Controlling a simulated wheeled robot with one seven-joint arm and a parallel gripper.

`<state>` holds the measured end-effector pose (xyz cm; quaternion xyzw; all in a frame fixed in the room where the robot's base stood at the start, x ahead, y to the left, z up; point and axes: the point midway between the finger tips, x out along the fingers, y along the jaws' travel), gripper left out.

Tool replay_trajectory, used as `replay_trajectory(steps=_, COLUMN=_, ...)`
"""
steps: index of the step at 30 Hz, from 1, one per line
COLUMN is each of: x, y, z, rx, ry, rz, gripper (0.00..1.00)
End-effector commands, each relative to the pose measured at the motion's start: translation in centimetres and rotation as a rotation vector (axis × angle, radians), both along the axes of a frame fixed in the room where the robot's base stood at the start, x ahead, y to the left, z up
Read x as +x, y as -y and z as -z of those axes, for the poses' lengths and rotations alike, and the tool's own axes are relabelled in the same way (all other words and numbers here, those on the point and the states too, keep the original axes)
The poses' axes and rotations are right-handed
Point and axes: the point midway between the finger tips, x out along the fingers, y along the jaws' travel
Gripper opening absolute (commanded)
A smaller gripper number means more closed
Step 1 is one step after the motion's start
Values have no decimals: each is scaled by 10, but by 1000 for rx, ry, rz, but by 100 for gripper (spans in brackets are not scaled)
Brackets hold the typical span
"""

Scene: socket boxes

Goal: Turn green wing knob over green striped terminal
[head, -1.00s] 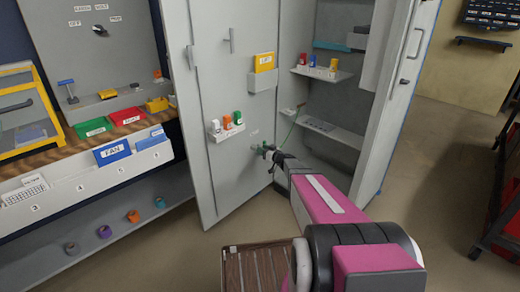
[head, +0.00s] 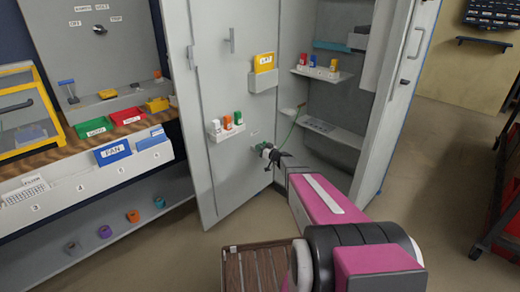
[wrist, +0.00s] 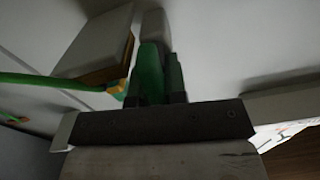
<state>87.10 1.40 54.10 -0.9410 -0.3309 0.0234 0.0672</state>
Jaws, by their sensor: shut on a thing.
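The green wing knob (head: 264,147) sits low on the grey cabinet door, and my gripper (head: 269,153) is shut on it. In the wrist view the green knob (wrist: 152,72) stands upright beyond the dark gripper body, partly hidden by it. In the wrist view the green cable (wrist: 55,83) comes in from the left and ends at a yellow-orange piece (wrist: 116,88) beside the knob. I cannot make out the stripes of the terminal; it is small or hidden behind my gripper.
A small holder (head: 226,131) with several coloured bottles is on the door above the knob. A yellow bin (head: 264,63) hangs higher. The open cabinet's inner shelf (head: 330,130) is to the right. A bench with labelled bins (head: 112,152) stands left. The floor below the door is clear.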

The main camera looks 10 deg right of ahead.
Motion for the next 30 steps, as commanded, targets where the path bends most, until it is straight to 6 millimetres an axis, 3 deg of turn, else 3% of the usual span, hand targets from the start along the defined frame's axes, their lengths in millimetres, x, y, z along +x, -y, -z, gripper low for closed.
replay_trajectory(steps=13, x=1, y=2, z=1, rx=65, ry=-53, rz=0, gripper=0)
replay_trajectory(steps=15, x=1, y=2, z=1, rx=65, ry=-53, rz=0, gripper=29)
replay_trajectory(steps=16, x=1, y=2, z=1, rx=65, ry=-53, rz=0, gripper=38)
replay_trajectory(steps=30, x=0, y=0, z=0, rx=20, ry=-17, rz=0, gripper=38)
